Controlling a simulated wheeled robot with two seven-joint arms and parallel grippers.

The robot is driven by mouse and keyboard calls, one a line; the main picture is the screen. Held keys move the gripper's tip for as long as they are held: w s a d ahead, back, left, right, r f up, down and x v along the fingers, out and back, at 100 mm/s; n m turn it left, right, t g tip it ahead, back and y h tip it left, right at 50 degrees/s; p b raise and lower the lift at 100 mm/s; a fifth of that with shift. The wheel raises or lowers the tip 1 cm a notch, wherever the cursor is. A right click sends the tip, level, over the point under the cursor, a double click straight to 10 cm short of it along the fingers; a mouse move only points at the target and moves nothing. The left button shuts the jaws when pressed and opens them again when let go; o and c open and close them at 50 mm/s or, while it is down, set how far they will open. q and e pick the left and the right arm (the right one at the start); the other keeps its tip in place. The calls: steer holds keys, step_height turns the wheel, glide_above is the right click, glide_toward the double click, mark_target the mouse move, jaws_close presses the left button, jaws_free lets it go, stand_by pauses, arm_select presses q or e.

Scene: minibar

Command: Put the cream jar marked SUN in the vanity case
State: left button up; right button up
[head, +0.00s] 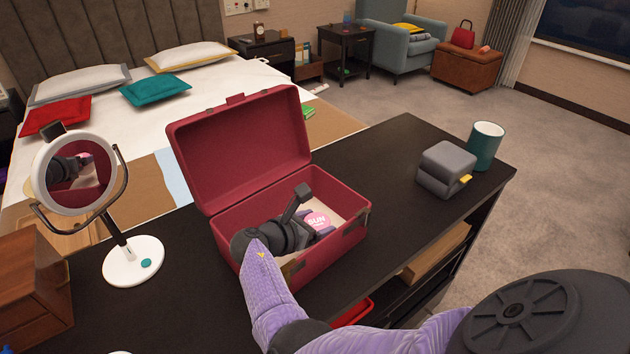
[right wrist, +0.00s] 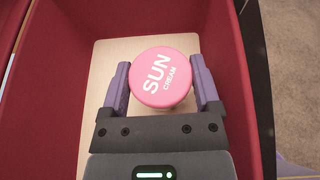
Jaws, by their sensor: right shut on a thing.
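The pink cream jar marked SUN (right wrist: 163,80) is between the two purple fingers of my right gripper (right wrist: 163,88), which is shut on it. In the head view the jar's pink lid (head: 317,220) shows inside the open red vanity case (head: 330,248), with my right gripper (head: 312,225) reaching in over the front wall. The case's lid (head: 240,140) stands open at the back. The case's pale floor (right wrist: 105,75) shows around the jar; I cannot tell whether the jar touches it. My left gripper is not in view.
A round mirror on a white stand (head: 133,260) and a wooden drawer box (head: 35,285) stand left of the case. A grey box (head: 446,168) and a teal cup (head: 485,146) stand at the right end of the dark table (head: 400,150). The tabletop between is clear.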

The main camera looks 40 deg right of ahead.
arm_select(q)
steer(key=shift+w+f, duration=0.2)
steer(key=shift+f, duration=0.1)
arm_select(e)
steer(key=shift+f, duration=0.4)
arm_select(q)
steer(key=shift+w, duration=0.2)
arm_select(e)
steer(key=o, duration=1.1)
steer(key=shift+a+r+p, duration=0.1)
steer(key=shift+r+p, duration=0.4)
steer(key=shift+r, duration=0.45)
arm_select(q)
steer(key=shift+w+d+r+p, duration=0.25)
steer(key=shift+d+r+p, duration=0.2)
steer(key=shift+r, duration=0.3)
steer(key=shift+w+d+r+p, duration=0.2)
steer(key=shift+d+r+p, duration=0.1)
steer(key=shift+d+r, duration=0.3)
arm_select(e)
steer(key=shift+f+v, duration=0.2)
steer(key=shift+v, duration=3.3)
